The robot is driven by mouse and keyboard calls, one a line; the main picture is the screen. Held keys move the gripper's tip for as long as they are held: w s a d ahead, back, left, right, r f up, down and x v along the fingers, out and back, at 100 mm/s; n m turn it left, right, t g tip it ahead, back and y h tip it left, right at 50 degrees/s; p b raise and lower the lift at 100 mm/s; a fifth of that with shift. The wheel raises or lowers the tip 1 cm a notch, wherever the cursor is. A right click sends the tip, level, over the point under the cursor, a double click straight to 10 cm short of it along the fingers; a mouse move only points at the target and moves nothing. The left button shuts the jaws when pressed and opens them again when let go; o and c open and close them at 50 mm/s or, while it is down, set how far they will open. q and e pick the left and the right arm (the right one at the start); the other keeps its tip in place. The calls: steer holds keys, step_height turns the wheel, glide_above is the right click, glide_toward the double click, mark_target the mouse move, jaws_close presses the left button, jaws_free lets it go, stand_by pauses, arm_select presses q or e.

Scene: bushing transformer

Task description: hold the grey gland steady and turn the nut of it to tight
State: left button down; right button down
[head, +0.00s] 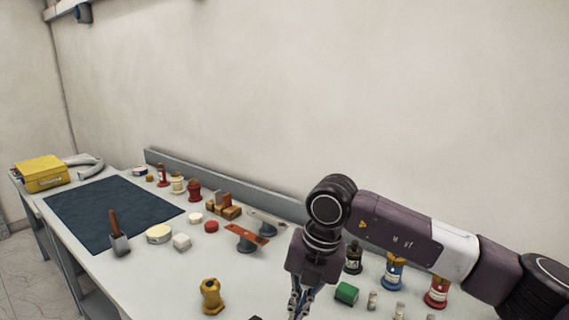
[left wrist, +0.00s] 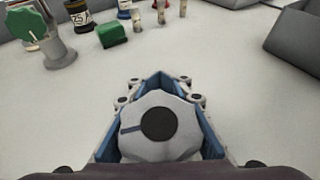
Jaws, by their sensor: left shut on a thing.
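The grey gland (left wrist: 177,147) shows in the left wrist view, end-on, with a faceted pale grey face, a dark round centre and a short dark line at its left. My left gripper (left wrist: 160,103) is shut on it, with a blue-sided finger on each side. I cannot tell the nut apart from the gland body from this angle. In the head view my left gripper (head: 301,302) points down at the bottom edge, below the dark purple arm, and the gland cannot be made out there. My right gripper is in neither view.
A green block (head: 346,293), a blue bottle (head: 393,270) and small cylinders (head: 372,300) stand right of the gripper. A brass part (head: 211,296) stands to its left. Grey bins (left wrist: 298,38) edge the wrist view's right. Bare table surrounds the gripper.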

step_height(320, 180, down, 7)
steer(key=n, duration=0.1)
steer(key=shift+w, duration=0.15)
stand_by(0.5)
